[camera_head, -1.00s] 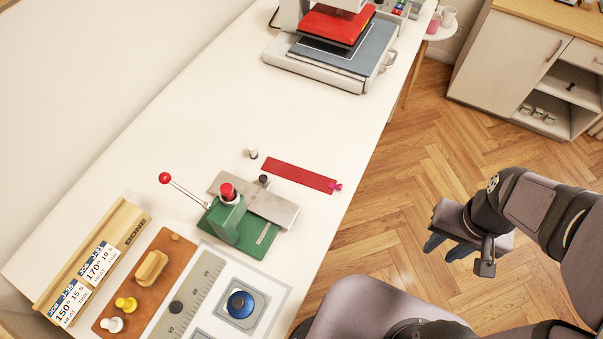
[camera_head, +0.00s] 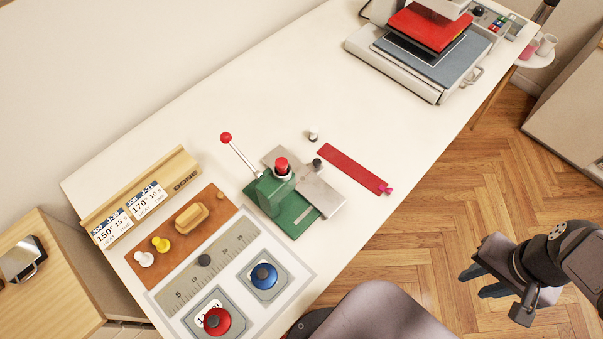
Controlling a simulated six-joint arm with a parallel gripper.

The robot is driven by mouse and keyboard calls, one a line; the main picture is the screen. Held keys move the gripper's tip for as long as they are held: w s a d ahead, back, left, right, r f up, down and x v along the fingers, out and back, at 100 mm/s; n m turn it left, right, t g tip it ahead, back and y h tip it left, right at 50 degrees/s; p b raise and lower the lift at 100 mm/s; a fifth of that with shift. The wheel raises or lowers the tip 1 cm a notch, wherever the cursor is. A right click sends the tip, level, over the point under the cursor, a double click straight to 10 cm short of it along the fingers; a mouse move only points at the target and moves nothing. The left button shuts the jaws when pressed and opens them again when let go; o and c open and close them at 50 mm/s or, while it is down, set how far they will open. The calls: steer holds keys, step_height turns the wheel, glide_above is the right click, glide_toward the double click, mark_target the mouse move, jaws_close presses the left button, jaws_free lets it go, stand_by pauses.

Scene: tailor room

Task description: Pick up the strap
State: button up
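The strap (camera_head: 352,167) is a flat red strip lying on the white table, just right of the green hand press. A small pink clip or tab (camera_head: 387,189) sits at its lower right end, near the table's front edge. My gripper (camera_head: 478,283) is at the lower right, beyond the table edge and apart from the strap. Its dark fingers point left and seem spread with a gap between them, with nothing seen in them.
The green press (camera_head: 287,200) with a red-knobbed lever stands left of the strap. A heat press (camera_head: 425,50) stands at the far right end. A ruler mat (camera_head: 222,262), a brown board (camera_head: 190,228) and a DONE rack (camera_head: 150,190) fill the near left. The table's back middle is clear.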

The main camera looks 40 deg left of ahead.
steer(key=shift+o, duration=1)
steer(key=s+a+f+n+g+b, duration=0.2)
steer(key=s+a+f+n+b, duration=0.15)
steer(key=a+f, duration=0.25)
steer(key=w+a+f+n+b, duration=0.1)
steer(key=w+a, duration=0.2)
steer(key=a, duration=0.2)
steer(key=w+a+f+n+b, duration=0.1)
steer(key=w+a+f, duration=0.1)
steer(key=a, duration=0.4)
steer(key=w+a+f+n+t, duration=0.1)
steer(key=w+a+f, duration=0.1)
steer(key=w+a, duration=0.2)
steer(key=shift+w+a+h+b, duration=0.2)
steer(key=shift+a+h+b, duration=0.15)
steer(key=shift+a, duration=0.3)
steer(key=w+a+r+m, duration=0.1)
steer(key=w, duration=0.1)
steer(key=w+a+r+m+t, duration=0.1)
steer(key=w+a+r, duration=0.1)
steer(key=w+a+r+m+y, duration=0.1)
steer(key=w+r, duration=0.1)
steer(key=shift+w+a+r, duration=0.1)
steer(key=shift+a, duration=0.15)
steer(key=shift+s+d+m, duration=0.25)
steer(key=shift+s+m, duration=0.1)
steer(key=shift+m, duration=0.6)
steer(key=shift+d+m, duration=0.1)
steer(key=shift+m, duration=0.3)
